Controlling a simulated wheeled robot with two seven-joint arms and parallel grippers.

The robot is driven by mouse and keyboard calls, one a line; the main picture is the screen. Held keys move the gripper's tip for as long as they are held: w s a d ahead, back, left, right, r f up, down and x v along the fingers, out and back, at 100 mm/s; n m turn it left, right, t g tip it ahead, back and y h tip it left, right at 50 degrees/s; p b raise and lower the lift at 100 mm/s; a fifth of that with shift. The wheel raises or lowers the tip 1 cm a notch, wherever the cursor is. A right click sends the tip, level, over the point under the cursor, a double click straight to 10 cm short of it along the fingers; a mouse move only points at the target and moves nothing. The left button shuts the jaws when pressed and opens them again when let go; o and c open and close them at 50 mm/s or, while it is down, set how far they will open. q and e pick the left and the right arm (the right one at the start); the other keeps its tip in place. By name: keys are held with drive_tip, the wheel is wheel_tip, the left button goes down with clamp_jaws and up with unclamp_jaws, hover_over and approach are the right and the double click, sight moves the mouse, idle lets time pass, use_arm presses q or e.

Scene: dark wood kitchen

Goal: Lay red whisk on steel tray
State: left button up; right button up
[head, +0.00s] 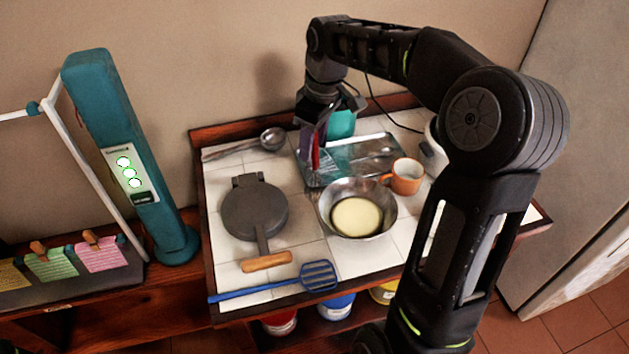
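The steel tray (338,180) lies at the back of the tiled counter, behind the metal bowl. My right gripper (318,133) reaches down over the tray's back left part. It appears shut on the red whisk, whose red handle (316,152) stands roughly upright at the fingers. The whisk's thin wire end is hard to make out against the tray, and I cannot tell whether it touches the tray. A shiny, spoon-like shape and a pale strip show on the tray's right and back. My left gripper is not in view.
A metal bowl (377,222) with pale yellow contents and an orange mug (406,177) stand in front of the tray. A teal cup (342,124) is close behind the gripper. A waffle iron (254,212), a ladle (270,139) and a blue spatula (318,275) lie leftward and in front.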

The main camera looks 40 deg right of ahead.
clamp_jaws()
idle(1.2)
